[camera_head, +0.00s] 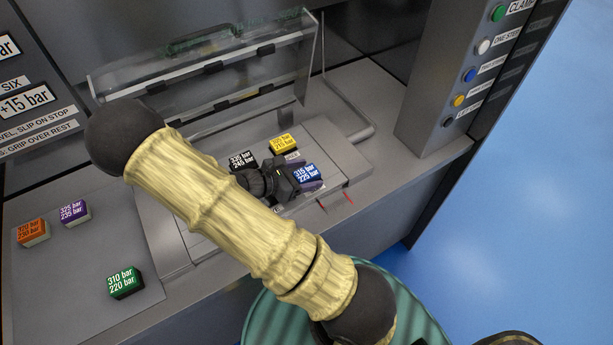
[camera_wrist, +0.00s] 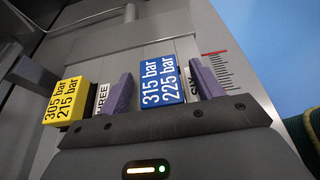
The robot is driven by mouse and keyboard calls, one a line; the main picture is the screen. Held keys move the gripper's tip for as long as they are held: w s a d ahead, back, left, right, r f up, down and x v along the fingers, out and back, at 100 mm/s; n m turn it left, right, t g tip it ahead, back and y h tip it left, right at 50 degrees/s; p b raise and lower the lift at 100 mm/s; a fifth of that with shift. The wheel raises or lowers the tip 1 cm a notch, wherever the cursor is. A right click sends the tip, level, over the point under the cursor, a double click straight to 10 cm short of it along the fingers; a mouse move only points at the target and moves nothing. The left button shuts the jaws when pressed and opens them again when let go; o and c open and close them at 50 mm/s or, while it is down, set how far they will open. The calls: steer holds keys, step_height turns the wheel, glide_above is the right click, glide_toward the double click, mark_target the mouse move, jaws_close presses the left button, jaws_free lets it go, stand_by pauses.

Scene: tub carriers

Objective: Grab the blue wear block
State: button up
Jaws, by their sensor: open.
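The blue wear block (camera_head: 307,173) sits on the grey machine bed near its front right edge and reads 315 bar, 225 bar. In the wrist view the blue block (camera_wrist: 162,87) stands between the two purple fingers of my gripper (camera_wrist: 162,92). The fingers are apart, with a gap on each side of the block; the right gap shows part of a SIX label. In the head view my gripper (camera_head: 296,180) is at the block and partly covers it. Whether the fingers reach down past the block's sides is hard to tell.
A yellow block (camera_head: 283,143) and a black block (camera_head: 242,160) stand close by on the bed. Orange (camera_head: 32,232), purple (camera_head: 74,212) and green (camera_head: 125,281) blocks lie on the left surface. A raised clear guard (camera_head: 210,75) stands behind. A button column (camera_head: 450,80) rises at right.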

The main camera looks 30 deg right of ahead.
mark_target(304, 173)
steer(key=c, duration=1.1)
steer(key=shift+r, duration=0.1)
step_height(304, 173, up, 10)
steer(key=shift+f, duration=0.1)
steer(key=shift+w, duration=0.1)
